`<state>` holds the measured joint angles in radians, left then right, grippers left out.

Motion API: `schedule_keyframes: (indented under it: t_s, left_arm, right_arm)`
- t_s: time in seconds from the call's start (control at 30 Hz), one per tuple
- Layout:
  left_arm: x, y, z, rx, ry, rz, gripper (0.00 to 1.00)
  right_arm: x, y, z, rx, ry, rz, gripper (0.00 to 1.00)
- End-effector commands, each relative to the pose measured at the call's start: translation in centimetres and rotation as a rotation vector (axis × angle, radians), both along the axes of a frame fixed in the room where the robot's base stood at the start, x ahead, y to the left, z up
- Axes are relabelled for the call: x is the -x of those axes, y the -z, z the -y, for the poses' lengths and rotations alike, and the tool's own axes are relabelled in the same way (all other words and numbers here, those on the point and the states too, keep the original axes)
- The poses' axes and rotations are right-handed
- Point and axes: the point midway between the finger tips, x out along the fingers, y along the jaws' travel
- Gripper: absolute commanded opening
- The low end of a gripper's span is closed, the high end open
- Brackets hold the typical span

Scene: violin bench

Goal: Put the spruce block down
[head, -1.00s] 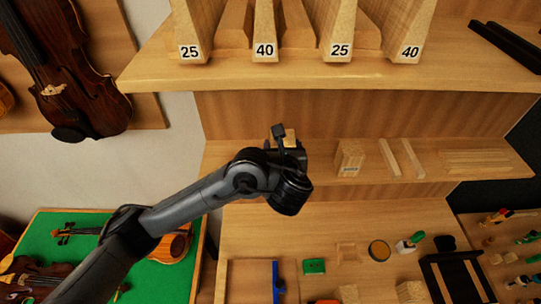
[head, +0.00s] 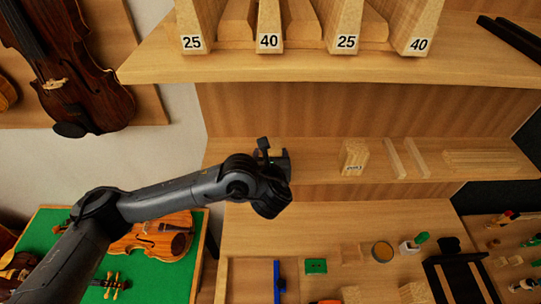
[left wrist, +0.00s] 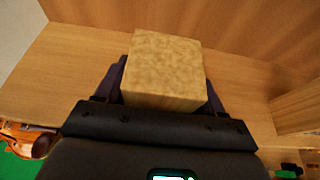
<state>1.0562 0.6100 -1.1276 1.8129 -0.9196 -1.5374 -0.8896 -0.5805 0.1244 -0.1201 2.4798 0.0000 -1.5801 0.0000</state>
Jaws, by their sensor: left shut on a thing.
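The spruce block is a pale, square-ended wooden block (left wrist: 165,65) in the left wrist view. My left gripper (left wrist: 165,85) is shut on it, with one dark finger on each side. In the head view my left gripper (head: 278,158) is over the left part of the lower shelf (head: 320,158), and my own wrist hides the block there. I cannot tell whether the block touches the shelf. My right gripper is in neither view.
A labelled wooden block (head: 354,157) stands on the lower shelf to the right, with thin strips (head: 410,158) beyond it. Numbered wedges (head: 268,42) stand on the upper shelf (head: 300,65) above. A gap of bare shelf lies between my gripper and the labelled block.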

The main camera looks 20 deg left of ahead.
Motion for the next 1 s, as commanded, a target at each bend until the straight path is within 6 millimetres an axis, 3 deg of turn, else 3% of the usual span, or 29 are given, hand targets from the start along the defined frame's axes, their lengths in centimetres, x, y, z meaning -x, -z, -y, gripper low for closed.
schedule_keyframes:
  t_s: [0.3, 0.33, 0.5, 1.0]
  left_arm:
    - [-0.01, 0.39, 0.0, 0.0, 0.0, 0.0, 0.33]
    - [-0.01, 0.39, 0.0, 0.0, 0.0, 0.0, 0.7]
    - [-0.01, 0.27, 0.0, 0.0, 0.0, 0.0, 0.94]
    - [0.69, -0.34, 0.4, 0.003, 0.002, -0.002, 0.94]
  right_arm:
    - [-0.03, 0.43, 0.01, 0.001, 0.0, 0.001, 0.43]
    - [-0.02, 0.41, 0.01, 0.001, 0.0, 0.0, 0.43]
    - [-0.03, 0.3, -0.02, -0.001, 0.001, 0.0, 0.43]
    - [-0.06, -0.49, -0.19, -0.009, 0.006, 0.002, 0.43]
